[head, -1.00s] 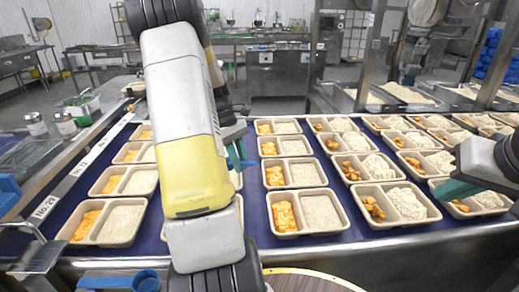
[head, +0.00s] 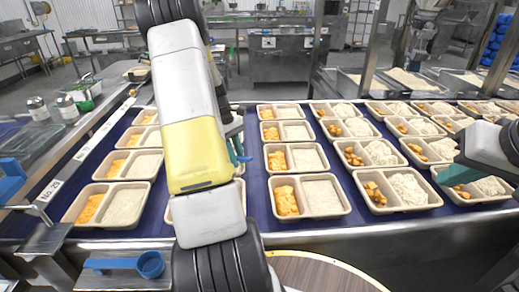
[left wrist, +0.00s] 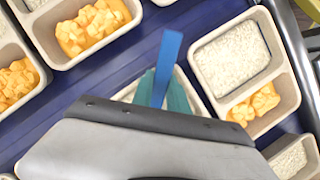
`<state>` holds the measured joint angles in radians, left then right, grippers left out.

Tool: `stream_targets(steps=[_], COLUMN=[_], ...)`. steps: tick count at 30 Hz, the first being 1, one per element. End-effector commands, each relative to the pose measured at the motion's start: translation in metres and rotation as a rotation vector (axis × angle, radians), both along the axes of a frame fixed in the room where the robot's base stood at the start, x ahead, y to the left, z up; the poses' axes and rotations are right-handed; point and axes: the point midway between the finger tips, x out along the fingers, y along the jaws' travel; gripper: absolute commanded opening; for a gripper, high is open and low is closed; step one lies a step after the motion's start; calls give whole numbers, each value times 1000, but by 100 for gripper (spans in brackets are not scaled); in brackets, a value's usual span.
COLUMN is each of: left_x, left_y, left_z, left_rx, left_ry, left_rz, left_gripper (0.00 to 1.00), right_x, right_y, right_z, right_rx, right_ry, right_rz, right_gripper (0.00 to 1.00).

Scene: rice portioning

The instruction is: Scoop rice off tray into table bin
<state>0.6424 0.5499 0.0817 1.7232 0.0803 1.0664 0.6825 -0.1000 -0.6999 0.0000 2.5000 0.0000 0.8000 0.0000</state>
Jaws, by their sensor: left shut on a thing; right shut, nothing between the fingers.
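My left gripper (head: 238,152) is over the trays in the head view, partly hidden by my own arm. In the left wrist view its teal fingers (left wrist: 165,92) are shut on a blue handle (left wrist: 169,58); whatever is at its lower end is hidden. Two-compartment trays (head: 347,208) hold white rice (head: 321,197) and orange chunks (head: 286,201). A tray partly hidden lies below my left gripper. My right gripper (head: 457,176) is shut and empty at the right, over a tray. I cannot identify the table bin with certainty.
A blue scoop (head: 150,264) lies at the bottom left. A round brown-topped thing (head: 320,274) is at the bottom. Steel pans of rice (head: 405,80) stand at the back right. Shaker jars (head: 67,106) are at the left. Trays crowd the blue belt (head: 262,212).

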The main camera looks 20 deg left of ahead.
Motion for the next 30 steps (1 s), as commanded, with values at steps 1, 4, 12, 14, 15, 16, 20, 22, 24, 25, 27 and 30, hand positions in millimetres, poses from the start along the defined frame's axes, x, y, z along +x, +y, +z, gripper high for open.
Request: stream_targets(steps=[1,4,12,14,15,16,20,22,24,25,27,30], left_x=[0,1,1,0,0,0,-3,-5,-6,-7,-7,-7], left_y=[1,2,2,1,0,-2,-12,-18,-22,-23,-23,-23], left_z=[0,0,0,0,0,0,0,1,1,0,0,0], left_rx=[0,0,0,0,0,-1,-2,0,0,0,0,0], left_ry=[0,0,0,0,1,1,2,0,1,1,1,0], left_rz=[0,0,0,0,0,-1,-3,-2,0,0,1,1], left_gripper=[0,0,0,0,0,0,0,0,0,0,0,0], right_x=[0,0,0,0,0,0,0,0,0,0,0,0], right_y=[0,0,0,0,0,0,0,0,0,0,0,0], right_z=[0,0,0,0,0,0,0,0,0,0,0,0], right_rx=[0,0,0,0,0,0,0,0,0,0,0,0], right_ry=[0,0,0,0,0,0,0,0,0,0,0,0], right_rz=[0,0,0,0,0,0,0,0,0,0,0,0], right_gripper=[0,0,0,0,0,0,0,0,0,0,0,0])
